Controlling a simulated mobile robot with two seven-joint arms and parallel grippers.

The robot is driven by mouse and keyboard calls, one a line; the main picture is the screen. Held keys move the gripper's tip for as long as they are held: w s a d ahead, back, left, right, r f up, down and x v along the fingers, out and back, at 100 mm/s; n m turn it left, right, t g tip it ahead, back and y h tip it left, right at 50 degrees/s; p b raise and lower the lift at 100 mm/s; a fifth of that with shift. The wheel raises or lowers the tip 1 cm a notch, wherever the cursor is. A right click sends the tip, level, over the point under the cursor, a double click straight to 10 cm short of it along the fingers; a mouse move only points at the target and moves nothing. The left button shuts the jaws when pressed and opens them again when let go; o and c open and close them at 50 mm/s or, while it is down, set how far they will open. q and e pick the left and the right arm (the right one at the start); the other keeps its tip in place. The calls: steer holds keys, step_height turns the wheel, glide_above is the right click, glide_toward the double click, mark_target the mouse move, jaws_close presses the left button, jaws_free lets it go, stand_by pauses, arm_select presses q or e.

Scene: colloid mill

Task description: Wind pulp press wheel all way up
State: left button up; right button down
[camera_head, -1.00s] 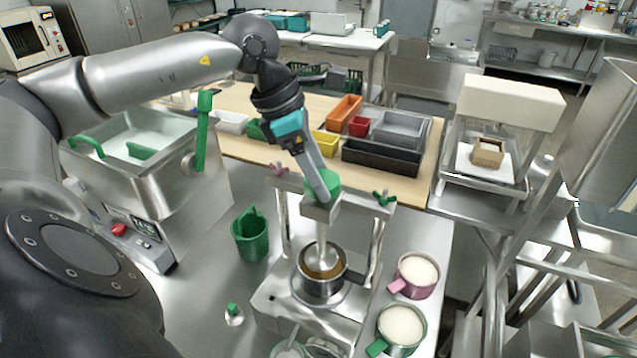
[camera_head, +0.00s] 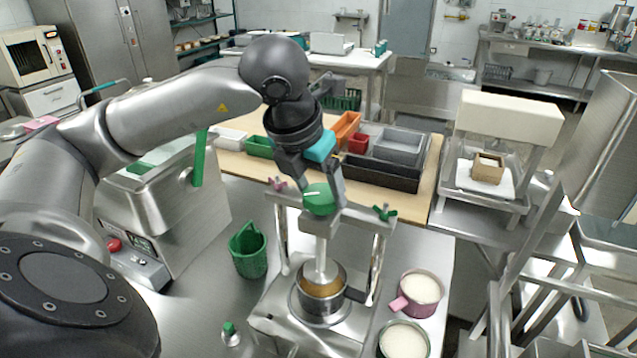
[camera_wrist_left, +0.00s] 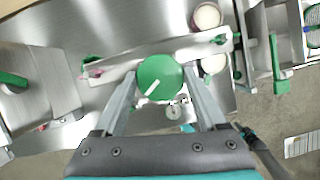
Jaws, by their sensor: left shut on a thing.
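The pulp press (camera_head: 268,308) is a steel frame on the bench with a crossbar and two posts. Its round green wheel (camera_head: 318,199) sits on top of the crossbar, above a vertical steel screw. My left gripper (camera_head: 320,188) comes from above and is shut on the wheel's rim. In the left wrist view the wheel (camera_wrist_left: 160,79), with a white line on it, lies between the two fingers. Below the screw stands a steel pot (camera_head: 319,303) with a brownish layer at its top. My right gripper does not show.
A green basket (camera_head: 248,250) stands left of the press. A pink-handled mug (camera_head: 417,295) and another white-filled mug (camera_head: 404,341) stand close on its right. Small wing nuts, pink (camera_head: 276,184) and green (camera_head: 384,212), sit at the crossbar ends. Coloured bins lie behind.

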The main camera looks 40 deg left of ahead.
arm_select(q)
steer(key=n+y, duration=0.1)
steer(key=n, duration=0.2)
steer(key=shift+d+r+n+p, duration=0.1)
steer(key=shift+r+n+p, duration=0.05)
steer(key=shift+n+p, duration=0.25)
steer(key=shift+n+g+y+p, duration=0.4)
steer(key=shift+n+y+p, duration=0.15)
steer(key=shift+n, duration=0.35)
steer(key=n+g+y+p, duration=0.1)
steer(key=n+p, duration=0.1)
steer(key=n, duration=0.1)
steer(key=shift+w+d+r, duration=0.1)
steer(key=shift+n+p, duration=0.8)
steer(key=shift+p, duration=0.3)
steer(key=shift+f+g, duration=0.2)
steer(key=shift+g, duration=0.1)
steer(key=o, duration=1.3)
